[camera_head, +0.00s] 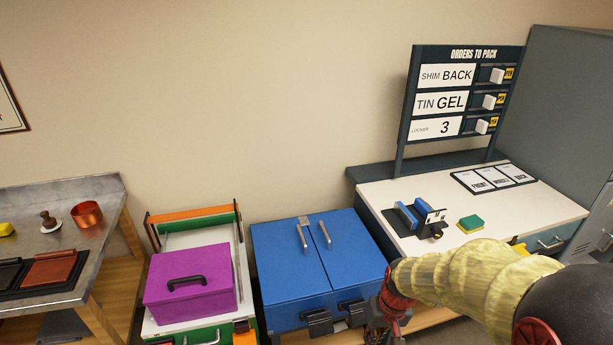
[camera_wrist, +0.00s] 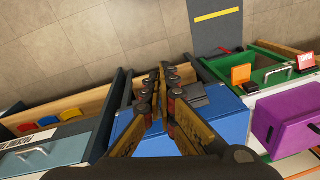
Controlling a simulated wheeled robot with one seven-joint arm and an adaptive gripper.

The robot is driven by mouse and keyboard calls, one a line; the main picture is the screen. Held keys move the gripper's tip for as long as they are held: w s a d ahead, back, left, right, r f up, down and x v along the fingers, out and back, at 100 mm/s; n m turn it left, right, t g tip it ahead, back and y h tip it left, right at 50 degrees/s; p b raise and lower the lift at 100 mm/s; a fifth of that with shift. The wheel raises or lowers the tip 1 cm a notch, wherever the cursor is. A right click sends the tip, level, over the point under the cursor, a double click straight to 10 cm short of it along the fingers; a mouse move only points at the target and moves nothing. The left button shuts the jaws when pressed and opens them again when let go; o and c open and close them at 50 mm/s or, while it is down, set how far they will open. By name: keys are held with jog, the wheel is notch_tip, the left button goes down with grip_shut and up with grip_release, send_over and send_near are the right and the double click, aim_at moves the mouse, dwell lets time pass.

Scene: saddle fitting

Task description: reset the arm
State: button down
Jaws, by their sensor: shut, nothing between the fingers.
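My arm reaches in from the lower right of the head view, in a yellow ribbed sleeve, with its red wrist part low in front of the blue cabinet's right side. My gripper (camera_wrist: 165,72) shows in the wrist view with its two fingers close together, shut and empty. It hangs over the front of the blue cabinet (camera_head: 310,255), which also shows in the wrist view (camera_wrist: 232,125). The fingertips are mostly hidden in the head view. I cannot tell whether they touch anything.
A purple box (camera_head: 190,288) sits left of the blue cabinet. The white counter (camera_head: 385,190) holds a green sponge (camera_head: 470,223) and a blue-and-black holder (camera_head: 415,215). An orders board (camera_head: 462,93) stands behind. A metal bench (camera_head: 95,185) is at left. Floor (camera_wrist: 90,45) lies open before the cabinets.

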jog(key=s+r+t, duration=0.1)
jog(key=s+r, duration=0.3)
jog(key=r, duration=0.4)
jog(key=s+d+r+t, duration=0.1)
jog(key=s+r+t, duration=0.1)
jog(key=s+r, duration=0.3)
jog(key=s+d+r+t+h, duration=0.1)
jog(key=s+r, duration=0.4)
jog(key=r, duration=0.6)
jog(key=shift+r+t, duration=0.25)
jog(key=shift+t, duration=0.25)
jog(key=c, duration=2.6)
grip_release()
